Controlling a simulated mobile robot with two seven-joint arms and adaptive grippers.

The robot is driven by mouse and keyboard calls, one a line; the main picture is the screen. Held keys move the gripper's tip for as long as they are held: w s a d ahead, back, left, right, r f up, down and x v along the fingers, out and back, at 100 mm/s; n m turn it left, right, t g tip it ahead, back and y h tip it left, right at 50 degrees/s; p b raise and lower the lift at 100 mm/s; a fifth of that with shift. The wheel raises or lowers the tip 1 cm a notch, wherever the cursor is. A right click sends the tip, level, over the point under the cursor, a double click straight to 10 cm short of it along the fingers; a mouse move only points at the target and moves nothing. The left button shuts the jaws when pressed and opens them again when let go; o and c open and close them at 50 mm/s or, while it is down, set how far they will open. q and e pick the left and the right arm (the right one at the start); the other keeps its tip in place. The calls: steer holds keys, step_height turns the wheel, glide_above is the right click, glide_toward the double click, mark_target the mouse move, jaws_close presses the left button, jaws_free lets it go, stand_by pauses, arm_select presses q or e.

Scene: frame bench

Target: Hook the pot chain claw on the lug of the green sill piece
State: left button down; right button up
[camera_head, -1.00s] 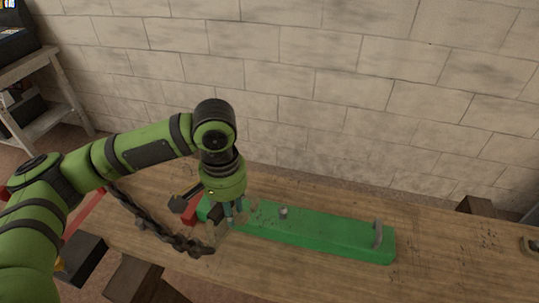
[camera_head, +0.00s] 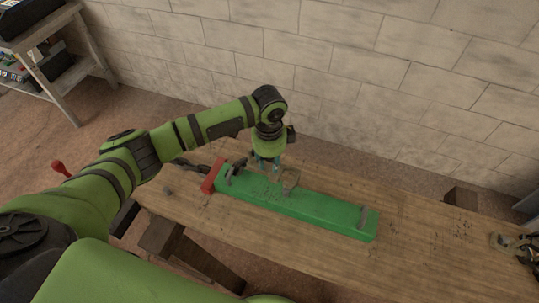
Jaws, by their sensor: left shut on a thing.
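The green sill piece (camera_head: 325,212) lies lengthwise on the wooden bench, with an upright grey lug (camera_head: 362,217) near its right end. My left gripper (camera_head: 266,168) points down over the left half of the sill piece and is shut. A grey ring-like part, which looks like the pot chain claw (camera_head: 290,178), is beside its fingers, above the middle of the sill piece. The picture is too small to tell whether it touches a lug there. Dark chain (camera_head: 193,168) shows left of the sill piece, partly behind my arm.
A red block (camera_head: 212,178) sits against the sill piece's left end. A block wall (camera_head: 400,90) stands behind. A shelf (camera_head: 50,75) is at upper left.

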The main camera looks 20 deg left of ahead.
arm_select(q)
steer(key=shift+r, duration=0.1)
steer(key=shift+r+p, duration=0.1)
steer(key=shift+p, duration=0.45)
steer(key=shift+n, duration=0.3)
steer(key=shift+f+b, duration=3.2)
steer(key=shift+f, duration=2.1)
steer(key=c, duration=0.9)
jaws_free()
steer(key=shift+s+f, duration=0.1)
